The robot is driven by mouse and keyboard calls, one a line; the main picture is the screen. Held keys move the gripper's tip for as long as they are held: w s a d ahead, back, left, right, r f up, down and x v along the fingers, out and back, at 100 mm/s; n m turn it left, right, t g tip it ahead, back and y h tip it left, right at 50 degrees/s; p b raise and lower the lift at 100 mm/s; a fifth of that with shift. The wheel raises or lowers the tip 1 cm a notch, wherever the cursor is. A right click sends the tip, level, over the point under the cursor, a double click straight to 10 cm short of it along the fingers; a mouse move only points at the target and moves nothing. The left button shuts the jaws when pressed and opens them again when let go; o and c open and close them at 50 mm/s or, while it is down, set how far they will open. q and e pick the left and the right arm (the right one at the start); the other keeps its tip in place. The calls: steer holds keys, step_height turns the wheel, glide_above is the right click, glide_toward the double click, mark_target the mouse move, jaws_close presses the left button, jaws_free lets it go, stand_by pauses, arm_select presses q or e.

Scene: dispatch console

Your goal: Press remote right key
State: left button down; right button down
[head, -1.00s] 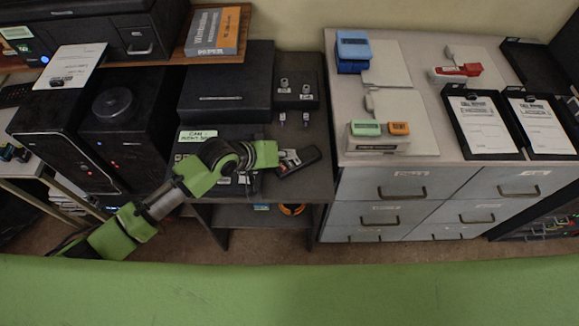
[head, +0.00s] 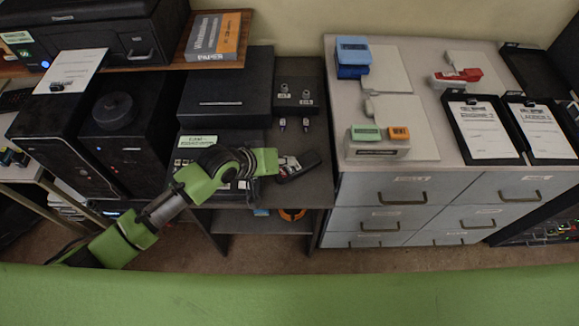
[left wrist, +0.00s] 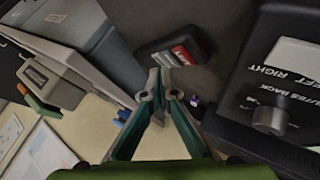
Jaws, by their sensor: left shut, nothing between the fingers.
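The remote (head: 309,161), a dark oblong handset, lies on the dark desk shelf beside the drawer cabinet. In the left wrist view the remote (left wrist: 197,41) shows red and pale keys on its near face. My left gripper (head: 289,165) is over the left end of the remote in the head view and partly covers it. In the left wrist view my left gripper (left wrist: 161,72) is shut and empty, its tips close to the key end. Whether they touch a key I cannot tell. My right gripper is not in view.
A black control box (left wrist: 250,120) with a knob and LEFT/RIGHT lettering stands close by. Small switches (head: 294,95) sit behind the remote.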

arm_select(q)
steer(key=shift+f, duration=0.1)
stand_by(0.5)
steer(key=shift+f, duration=0.3)
steer(key=shift+f, duration=0.35)
stand_by(0.7)
steer(key=shift+r, duration=0.1)
steer(key=shift+r+p, duration=0.65)
steer(key=shift+p, duration=0.25)
step_height(320, 180, up, 5)
steer(key=p, duration=0.5)
steer(key=shift+r, duration=0.1)
